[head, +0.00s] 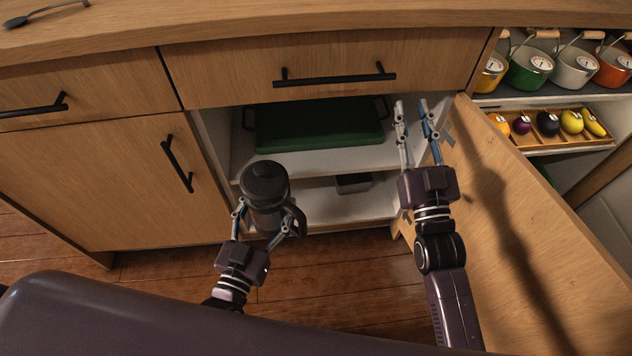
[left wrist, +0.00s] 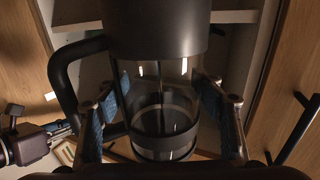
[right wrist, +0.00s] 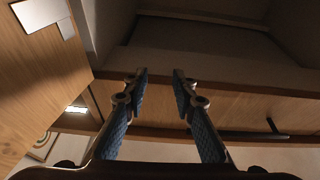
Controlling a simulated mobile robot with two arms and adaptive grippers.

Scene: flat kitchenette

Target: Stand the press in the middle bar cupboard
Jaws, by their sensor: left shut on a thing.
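The press (head: 265,186) is a dark French press with a glass body, black lid and handle. My left gripper (head: 262,222) is shut on it and holds it upright in front of the open cupboard. In the left wrist view the press (left wrist: 160,95) stands between the fingers (left wrist: 160,110), its handle on the left. The middle bar cupboard (head: 300,165) is open, with an upper shelf and a floor level. My right gripper (head: 414,122) is open and empty at the cupboard's right side, near the door; it also shows in the right wrist view (right wrist: 160,85).
A green tray (head: 320,128) with dark handles is on the upper shelf. A small grey box (head: 354,183) is on the lower level. The open door (head: 530,230) swings out at right. Small buckets (head: 530,65) and a fruit tray (head: 560,125) fill the right shelves.

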